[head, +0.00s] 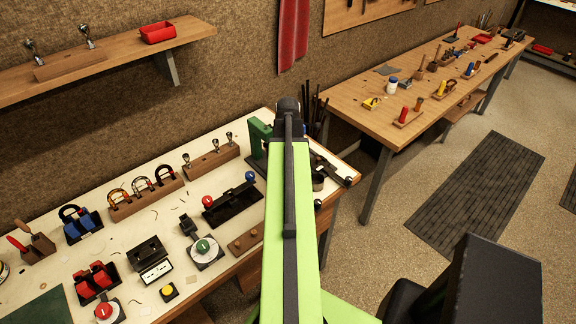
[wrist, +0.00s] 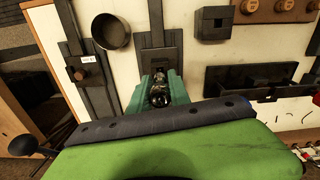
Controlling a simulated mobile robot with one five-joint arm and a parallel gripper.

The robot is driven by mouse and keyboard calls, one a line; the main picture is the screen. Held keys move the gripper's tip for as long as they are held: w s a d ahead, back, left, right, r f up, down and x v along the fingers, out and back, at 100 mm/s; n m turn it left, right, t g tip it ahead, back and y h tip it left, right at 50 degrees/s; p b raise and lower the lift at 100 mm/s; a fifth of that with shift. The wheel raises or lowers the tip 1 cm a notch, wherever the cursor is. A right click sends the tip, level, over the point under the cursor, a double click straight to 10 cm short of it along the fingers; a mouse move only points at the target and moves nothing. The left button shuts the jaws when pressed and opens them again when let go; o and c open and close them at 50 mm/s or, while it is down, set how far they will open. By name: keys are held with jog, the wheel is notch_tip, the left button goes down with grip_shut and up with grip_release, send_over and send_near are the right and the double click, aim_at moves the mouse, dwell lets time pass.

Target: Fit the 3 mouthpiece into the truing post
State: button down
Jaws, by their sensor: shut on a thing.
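My gripper (head: 288,108) is at the far end of my lime-green arm, over the back right of the white bench. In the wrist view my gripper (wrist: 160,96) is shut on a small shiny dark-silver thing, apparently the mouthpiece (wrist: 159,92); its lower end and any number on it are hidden. A green upright frame (head: 259,137) stands just left of my gripper in the head view; I cannot tell whether it is the truing post. Silver mouthpiece-like pieces stand in a wooden block (head: 212,160) to its left.
A round cup (wrist: 111,32) and a dark sliding clamp (wrist: 86,75) lie near the bench's right end. A black tray (head: 233,208) and a wooden block with knobs (head: 245,241) lie left of my arm. A second bench (head: 350,95) stands at the right, with open floor before it.

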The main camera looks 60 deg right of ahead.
jog(key=shift+f+b, duration=1.45)
jog(key=shift+f, duration=0.1)
jog(key=c, duration=1.1)
grip_release()
jog(key=shift+r, duration=0.1)
notch_tip(320, 180, up, 17)
jog(key=p, duration=1.7)
jog(key=shift+r+p, duration=0.15)
jog(key=shift+p, duration=0.15)
jog(key=shift+w+a, duration=0.1)
